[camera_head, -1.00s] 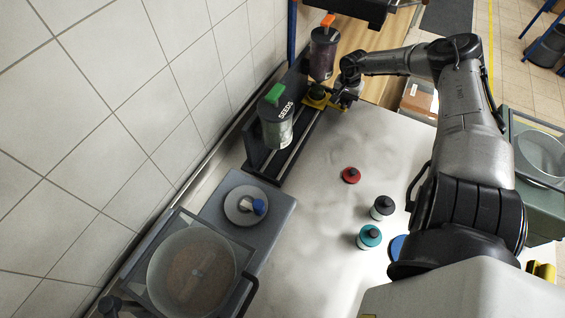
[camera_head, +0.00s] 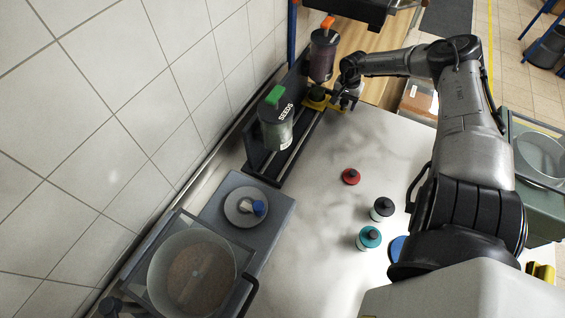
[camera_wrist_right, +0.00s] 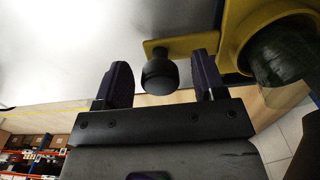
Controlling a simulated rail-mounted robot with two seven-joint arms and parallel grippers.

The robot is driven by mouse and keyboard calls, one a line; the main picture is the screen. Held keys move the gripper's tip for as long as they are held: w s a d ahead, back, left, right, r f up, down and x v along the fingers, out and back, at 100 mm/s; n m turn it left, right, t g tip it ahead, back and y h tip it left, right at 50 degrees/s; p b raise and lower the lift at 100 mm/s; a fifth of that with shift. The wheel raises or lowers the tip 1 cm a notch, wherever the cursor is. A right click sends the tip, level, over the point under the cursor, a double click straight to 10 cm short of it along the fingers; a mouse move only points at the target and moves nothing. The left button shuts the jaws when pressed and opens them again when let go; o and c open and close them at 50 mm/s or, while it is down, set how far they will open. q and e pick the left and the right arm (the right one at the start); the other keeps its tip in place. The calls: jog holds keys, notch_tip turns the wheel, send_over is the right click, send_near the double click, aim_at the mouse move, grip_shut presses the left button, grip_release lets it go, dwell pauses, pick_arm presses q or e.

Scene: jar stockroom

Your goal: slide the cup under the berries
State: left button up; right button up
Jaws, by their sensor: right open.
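The dark green cup (camera_head: 317,91) sits in a yellow carriage (camera_head: 312,103) on the rail, between the two hoppers. The berries hopper (camera_head: 322,58), dark red with an orange handle, stands behind it; the SEEDS hopper (camera_head: 277,128), with a green handle, stands nearer. My right gripper (camera_head: 343,103) is at the carriage's right side. In the right wrist view its open fingers (camera_wrist_right: 162,82) stand on either side of the carriage's dark round knob (camera_wrist_right: 159,75). Part of the cup (camera_wrist_right: 284,58) shows there in its yellow ring. My left gripper is not in view.
A red-topped jar (camera_head: 351,176), a black-topped jar (camera_head: 382,208) and a teal-topped jar (camera_head: 369,238) stand on the pale table. A grey scale (camera_head: 277,225) and a glass-sided box (camera_head: 243,262) are at lower left. The table middle is clear.

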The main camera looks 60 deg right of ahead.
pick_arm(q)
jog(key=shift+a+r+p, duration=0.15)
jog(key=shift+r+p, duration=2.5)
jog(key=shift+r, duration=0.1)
pick_arm(e)
jog(key=shift+r, duration=2.95)
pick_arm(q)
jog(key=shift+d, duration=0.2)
